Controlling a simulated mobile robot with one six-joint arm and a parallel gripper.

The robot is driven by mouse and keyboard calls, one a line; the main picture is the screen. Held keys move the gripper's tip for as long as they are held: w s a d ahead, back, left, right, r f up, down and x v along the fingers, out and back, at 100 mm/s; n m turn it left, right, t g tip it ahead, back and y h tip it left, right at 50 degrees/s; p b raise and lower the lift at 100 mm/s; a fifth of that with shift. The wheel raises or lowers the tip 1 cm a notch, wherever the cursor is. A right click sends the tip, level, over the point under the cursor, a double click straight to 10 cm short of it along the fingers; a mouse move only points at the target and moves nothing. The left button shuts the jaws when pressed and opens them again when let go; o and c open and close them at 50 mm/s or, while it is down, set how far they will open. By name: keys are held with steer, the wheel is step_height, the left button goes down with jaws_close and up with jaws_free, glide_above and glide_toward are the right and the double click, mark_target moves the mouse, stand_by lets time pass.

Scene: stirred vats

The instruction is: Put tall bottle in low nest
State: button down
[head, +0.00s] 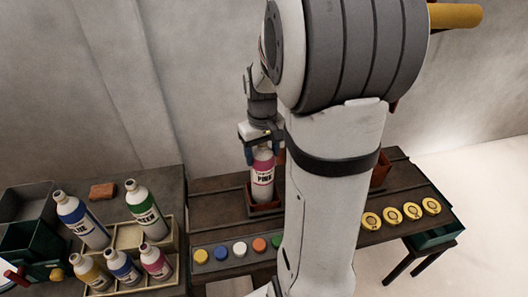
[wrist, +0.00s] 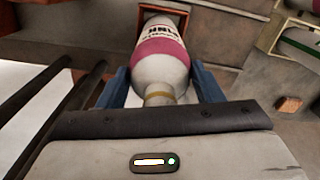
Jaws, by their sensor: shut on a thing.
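My gripper (head: 263,146) is shut on a tall white bottle with a pink label (head: 263,178), held upright by its upper part. In the wrist view the bottle (wrist: 162,60) lies between the blue fingers (wrist: 160,90). A low reddish-brown nest (head: 264,210) stands on the dark bench directly under the bottle. The bottle's base is at the nest, its lowest part hidden by the nest's front wall; I cannot tell whether it rests on the floor of the nest. My arm hides part of the bench right of it.
A cream divided crate (head: 128,236) at left holds several bottles. Dark bins (head: 28,240) stand beside it, with a brown block (head: 102,191) behind. Coloured buttons (head: 240,249) and yellow discs (head: 392,215) line the bench front. Another reddish-brown holder (head: 380,172) is partly behind my arm.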

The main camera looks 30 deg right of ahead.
steer(key=shift+f, duration=0.25)
steer(key=shift+f, duration=0.15)
steer(key=shift+c, duration=2)
jaws_free()
steer(key=shift+s, duration=0.1)
